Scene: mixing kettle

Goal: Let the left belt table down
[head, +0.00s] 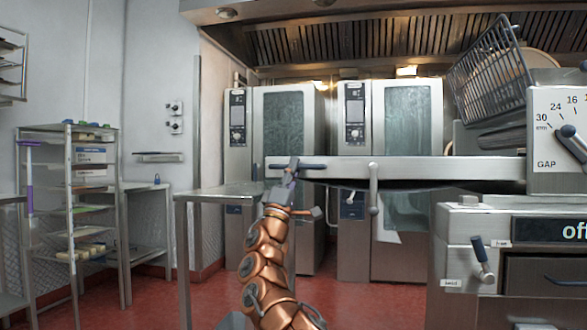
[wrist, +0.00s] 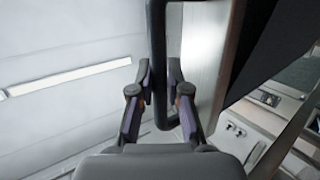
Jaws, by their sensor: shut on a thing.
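The left belt table (head: 440,169) is a long pale slab that stands out level to the left from the machine (head: 556,150). A dark bar handle (head: 316,166) sits at its free left end. My gripper (head: 291,168) is at that end, with my copper arm rising to it from below. In the wrist view my gripper (wrist: 161,80) has its two fingers on either side of the dark handle (wrist: 159,45), shut on it. A grey stay with a rounded end (head: 374,190) hangs from the front edge of the table. The table's underside is mostly hidden.
A steel side table (head: 215,190) stands behind and left of my arm. Two ovens (head: 290,130) stand at the back. A wire guard (head: 490,75) is raised over the machine. A rack (head: 70,200) stands far left. Red floor shows under the belt table.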

